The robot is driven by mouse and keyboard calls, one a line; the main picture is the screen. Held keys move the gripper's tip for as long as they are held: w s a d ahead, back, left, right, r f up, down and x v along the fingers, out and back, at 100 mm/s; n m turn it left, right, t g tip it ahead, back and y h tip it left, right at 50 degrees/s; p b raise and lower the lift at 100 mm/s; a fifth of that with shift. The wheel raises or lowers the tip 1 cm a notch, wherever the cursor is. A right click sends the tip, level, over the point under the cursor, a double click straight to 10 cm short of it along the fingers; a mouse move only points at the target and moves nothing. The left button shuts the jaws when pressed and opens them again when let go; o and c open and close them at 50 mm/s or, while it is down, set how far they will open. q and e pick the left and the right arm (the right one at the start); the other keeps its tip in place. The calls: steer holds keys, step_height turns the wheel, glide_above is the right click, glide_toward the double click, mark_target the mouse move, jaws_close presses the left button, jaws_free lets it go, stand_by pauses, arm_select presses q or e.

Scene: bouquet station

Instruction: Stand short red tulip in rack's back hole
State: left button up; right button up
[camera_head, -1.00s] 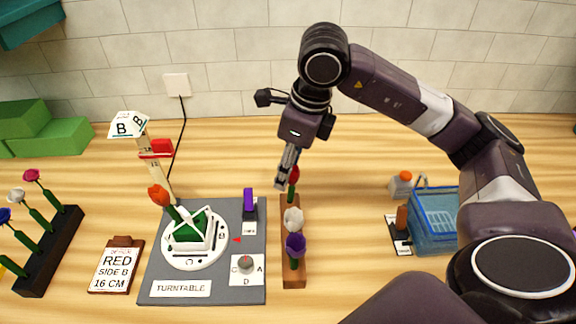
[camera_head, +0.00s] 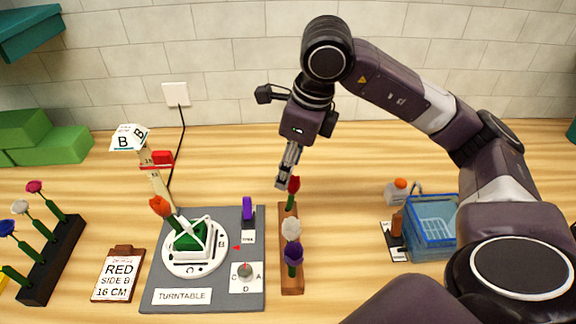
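The short red tulip (camera_head: 293,186) stands upright at the back end of the brown wooden rack (camera_head: 292,273). A white flower (camera_head: 291,229) and a purple flower (camera_head: 294,252) stand in the rack in front of it. My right gripper (camera_head: 283,184) points down just left of and above the red tulip's head, seemingly apart from it. Its fingers look close together, but the view is too small to show whether they are shut. The hole under the tulip's stem is hidden. My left gripper is not in view.
Left of the rack is a grey turntable board (camera_head: 158,282) bearing an orange-red tulip (camera_head: 160,206) in a green block. A clipboard (camera_head: 118,273) reads RED SIDE B 16 CM. A dark flower rack (camera_head: 68,243) is far left. A blue basket (camera_head: 431,246) stands right.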

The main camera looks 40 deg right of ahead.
steer(key=shift+p+v, duration=0.75)
steer(key=shift+v, duration=0.7)
steer(key=o, duration=0.6)
steer(key=shift+f, duration=0.1)
